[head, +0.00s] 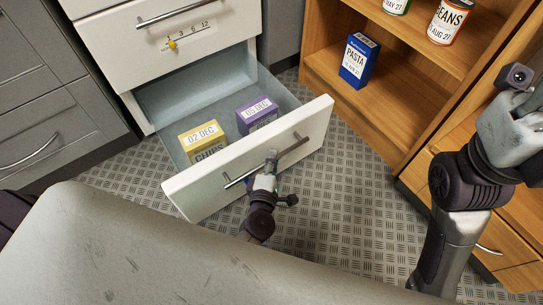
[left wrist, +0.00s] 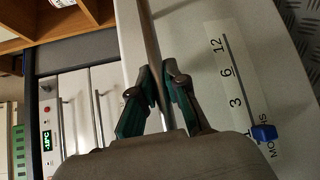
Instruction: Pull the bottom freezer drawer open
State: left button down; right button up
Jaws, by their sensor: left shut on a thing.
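The bottom freezer drawer (head: 196,192) stands pulled well out in the head view, its pale blue-grey inside open to view. Its metal bar handle (head: 293,147) runs along the white front. My left gripper (head: 271,161) is shut on this handle, near its middle. In the left wrist view the dark green fingers (left wrist: 160,92) lie on either side of the bar (left wrist: 151,38). A yellow chips box (head: 203,138) and a purple box (head: 257,113) stand inside the drawer. My right arm shows at the right, but its fingers cannot be made out.
The drawer above (head: 200,65) is shut and has a yellow slider (head: 171,44). A wooden shelf (head: 395,105) with a blue pasta box (head: 357,60) and cans stands at right. Grey cabinets (head: 45,110) stand at left. Bare metal floor (head: 345,195) lies right of the drawer.

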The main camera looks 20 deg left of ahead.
pick_arm(q)
jog(key=shift+s+d+f, duration=0.15)
jog(key=shift+s+d, duration=0.05)
jog(key=shift+d, duration=0.1)
jog(key=c, duration=1.4)
grip_release()
jog(key=shift+c, duration=0.2)
jog(key=shift+o, duration=1.3)
jog(key=s+r, duration=0.1)
jog(key=s, duration=0.7)
jog(key=shift+d+r, duration=0.15)
jog(key=shift+d, duration=0.25)
